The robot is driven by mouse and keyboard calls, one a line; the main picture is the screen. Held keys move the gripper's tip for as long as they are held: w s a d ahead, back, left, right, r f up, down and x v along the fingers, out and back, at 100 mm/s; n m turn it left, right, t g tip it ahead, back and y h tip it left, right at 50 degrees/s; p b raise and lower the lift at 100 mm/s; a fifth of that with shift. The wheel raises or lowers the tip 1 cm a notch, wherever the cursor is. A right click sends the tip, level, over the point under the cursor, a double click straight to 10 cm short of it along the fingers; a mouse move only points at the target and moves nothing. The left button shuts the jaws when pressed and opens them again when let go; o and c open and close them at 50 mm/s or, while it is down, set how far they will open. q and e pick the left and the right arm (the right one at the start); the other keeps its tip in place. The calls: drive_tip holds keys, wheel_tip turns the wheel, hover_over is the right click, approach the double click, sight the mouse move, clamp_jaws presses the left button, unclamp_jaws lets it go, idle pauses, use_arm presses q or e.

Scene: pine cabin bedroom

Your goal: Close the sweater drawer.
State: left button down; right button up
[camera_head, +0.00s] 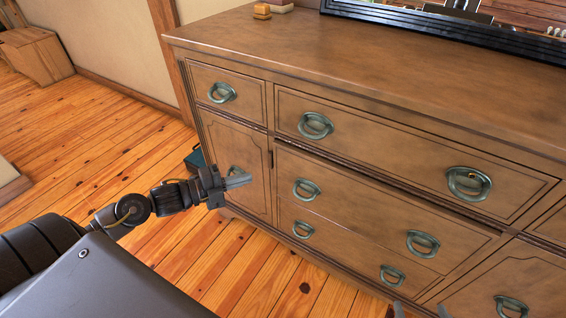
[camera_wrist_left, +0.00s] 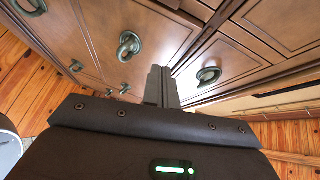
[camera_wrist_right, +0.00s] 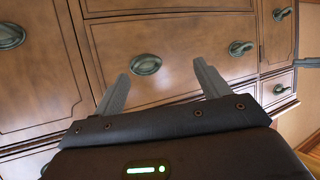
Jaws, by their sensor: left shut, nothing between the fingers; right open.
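A brown wooden dresser (camera_head: 330,60) with several drawers and green-grey ring handles fills the right of the head view. No sweater or label shows, so I cannot tell which is the sweater drawer. The wide upper drawer (camera_head: 390,145) and the middle drawer (camera_head: 360,204) look flush or nearly so; no drawer interior shows. My left gripper (camera_head: 238,181) is shut and empty in front of the left cabinet door (camera_head: 228,150); its fingers also show in the left wrist view (camera_wrist_left: 161,82). My right gripper (camera_wrist_right: 163,80) is open and empty, facing the dresser front; its fingertips barely show at the head view's bottom edge.
A black-framed object (camera_head: 450,30) and small stacked items (camera_head: 262,11) stand on the dresser top. The plank floor (camera_head: 110,130) to the left is largely clear.

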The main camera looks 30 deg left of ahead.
use_arm(q)
wheel_tip(320, 180, up, 4)
drive_tip(key=m+g+h, duration=0.2)
drive_tip(key=m+h, duration=0.1)
drive_tip(key=m, duration=0.2)
drive_tip(key=b, duration=0.1)
approach(298, 155)
drive_tip(key=d, duration=0.4)
drive_tip(key=w, duration=0.2)
drive_tip(key=shift+w+d+f+b, duration=0.1)
drive_tip(key=shift+w+d+b, duration=0.1)
drive_tip(key=shift+w+b, duration=0.15)
drive_tip(key=shift+w, duration=0.55)
use_arm(e)
drive_tip(key=a+r+n+t+y, duration=0.1)
drive_tip(key=a+r+t+y, duration=0.2)
drive_tip(key=r, duration=0.4)
drive_tip(key=shift+w+a+t, duration=0.25)
drive_tip(key=shift+a+t, duration=0.25)
drive_tip(key=shift+a, duration=0.1)
